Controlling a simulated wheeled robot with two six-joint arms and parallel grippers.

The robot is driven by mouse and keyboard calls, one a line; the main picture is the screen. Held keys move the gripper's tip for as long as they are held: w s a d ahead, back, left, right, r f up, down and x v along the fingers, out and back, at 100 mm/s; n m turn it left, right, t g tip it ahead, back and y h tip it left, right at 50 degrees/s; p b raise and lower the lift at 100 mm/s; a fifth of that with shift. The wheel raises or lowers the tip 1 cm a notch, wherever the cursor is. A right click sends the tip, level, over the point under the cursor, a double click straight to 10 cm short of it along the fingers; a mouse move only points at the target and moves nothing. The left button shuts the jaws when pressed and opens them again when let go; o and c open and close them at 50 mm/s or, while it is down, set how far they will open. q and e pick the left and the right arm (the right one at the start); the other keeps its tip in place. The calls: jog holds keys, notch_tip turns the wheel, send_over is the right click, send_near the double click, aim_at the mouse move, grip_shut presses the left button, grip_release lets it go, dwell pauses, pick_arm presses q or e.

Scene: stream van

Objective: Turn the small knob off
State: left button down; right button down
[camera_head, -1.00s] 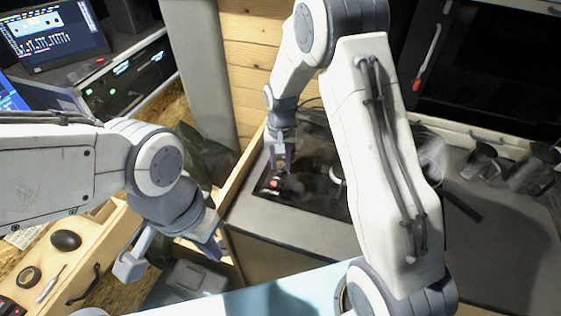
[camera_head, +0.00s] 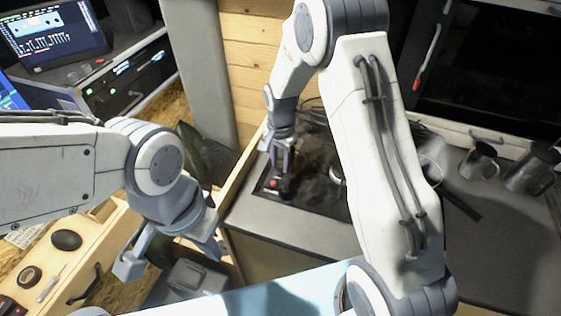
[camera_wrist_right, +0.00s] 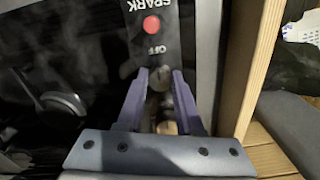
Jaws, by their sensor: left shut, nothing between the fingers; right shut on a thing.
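The small knob (camera_wrist_right: 160,78) sits on the black hob panel, below the printed word OFF in the right wrist view. My right gripper (camera_wrist_right: 158,88) has its two purple fingers shut on the knob, one on each side. In the head view my right gripper (camera_head: 285,168) reaches down to the panel's left end, and the knob is mostly hidden there. A red button (camera_wrist_right: 151,25) marked SPARK lies beside it and also shows in the head view (camera_head: 273,183). My left gripper (camera_head: 217,248) is shut and empty, above the front left area.
The black hob (camera_head: 325,200) is set in a grey counter (camera_head: 290,231), with haze over it. A wooden edge (camera_wrist_right: 252,70) runs close beside the panel. Metal mugs (camera_head: 478,161) stand on the counter at the right.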

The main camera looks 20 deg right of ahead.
aim_at(280, 163)
jog(key=shift+w+r, duration=0.1)
jog(key=c, duration=0.6)
grip_release()
jog(key=shift+o, duration=0.2)
notch_tip(280, 163, up, 9)
jog(key=shift+b, duration=0.8)
jog(key=shift+r, duration=0.7)
jog(key=shift+a, duration=0.1)
